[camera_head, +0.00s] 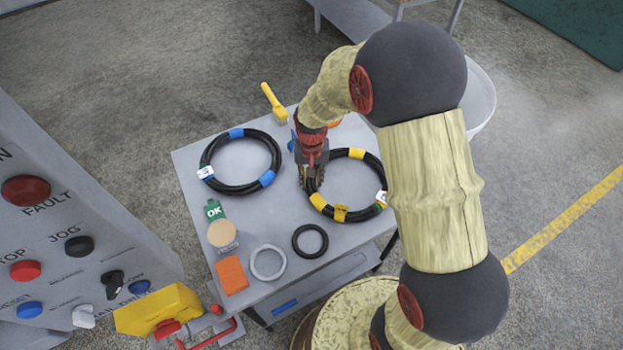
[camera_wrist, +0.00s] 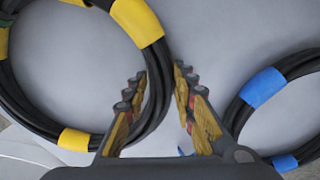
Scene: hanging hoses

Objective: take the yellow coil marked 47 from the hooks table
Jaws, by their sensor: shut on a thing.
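A black hose coil with yellow bands (camera_head: 318,201) lies on the right half of the grey table (camera_head: 240,215). A white tag is on its right side; no number can be read. My gripper (camera_head: 312,182) points down at the coil's left edge and is shut on it. In the wrist view, the yellow-banded coil (camera_wrist: 74,140) fills the left, and its rim runs between my fingers (camera_wrist: 162,100). The coil appears to be still at table level. My arm hides part of its right side in the head view.
A blue-banded coil (camera_head: 267,178) lies left of my gripper. A yellow-handled brush (camera_head: 272,102) is at the back. A small black ring (camera_head: 310,241), a grey ring (camera_head: 268,262), an orange block (camera_head: 231,275) and a green-labelled container (camera_head: 214,210) lie in front. A control panel (camera_head: 60,230) stands left.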

